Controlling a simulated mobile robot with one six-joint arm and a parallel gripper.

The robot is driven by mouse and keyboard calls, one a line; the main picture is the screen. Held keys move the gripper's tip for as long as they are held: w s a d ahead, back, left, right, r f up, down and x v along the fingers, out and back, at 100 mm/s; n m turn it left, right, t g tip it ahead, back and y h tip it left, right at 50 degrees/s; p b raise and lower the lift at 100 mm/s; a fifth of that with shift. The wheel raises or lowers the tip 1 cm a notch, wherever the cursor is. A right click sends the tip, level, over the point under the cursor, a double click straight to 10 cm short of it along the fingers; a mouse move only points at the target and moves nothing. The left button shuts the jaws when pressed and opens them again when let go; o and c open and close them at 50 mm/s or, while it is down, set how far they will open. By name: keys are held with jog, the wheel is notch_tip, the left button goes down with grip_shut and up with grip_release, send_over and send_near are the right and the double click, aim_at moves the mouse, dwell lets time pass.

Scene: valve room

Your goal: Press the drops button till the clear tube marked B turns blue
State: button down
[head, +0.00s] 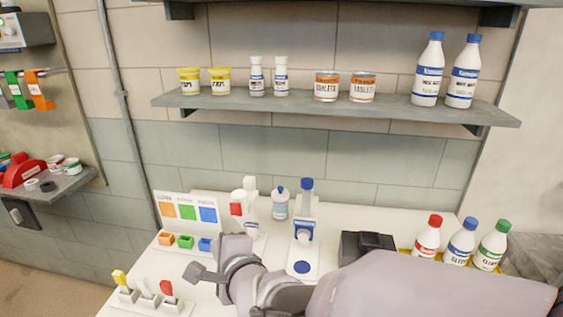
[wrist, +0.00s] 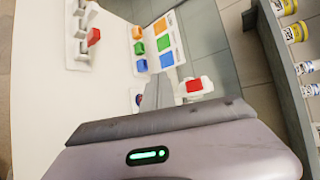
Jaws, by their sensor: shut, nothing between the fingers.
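A white stand with a blue-capped bottle or head (head: 305,208) is on the bench in the head view. A round blue disc (head: 302,267) lies on its base; I cannot tell if this is the drops button. No clear tube marked B can be made out, and my arm hides part of the bench front. My gripper (head: 200,272) is shut and empty, left of the stand and apart from it, above the bench. In the wrist view my gripper (wrist: 150,96) has a small blue and red round thing (wrist: 137,99) just beside it, partly hidden.
A colour card (head: 187,208) has orange, green and blue blocks before it. A white holder has a red block (head: 236,209). Yellow, white and red levers (head: 145,289) stand front left. A black box (head: 367,245) and capped bottles (head: 461,240) are at right. A shelf (head: 300,104) hangs above.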

jog(key=shift+w, duration=0.1)
jog(key=p, duration=0.4)
send_near(235, 216)
jog(key=shift+w+a+f, duration=0.3)
jog(key=shift+w+a, duration=0.2)
jog(key=shift+a, duration=0.25)
jog(key=shift+w+a+f, duration=0.25)
jog(key=shift+w+a, duration=0.25)
jog(key=shift+a, duration=0.3)
jog(key=shift+w+a+f, duration=0.3)
jog(key=shift+w+a, duration=0.2)
jog(key=shift+a, duration=0.25)
jog(key=shift+w, duration=0.4)
jog(key=shift+w+d, duration=0.1)
jog(key=shift+w, duration=0.4)
jog(key=shift+s, duration=0.15)
dwell(0.4)
jog(key=shift+s+b, duration=0.7)
jog(key=shift+s, duration=0.1)
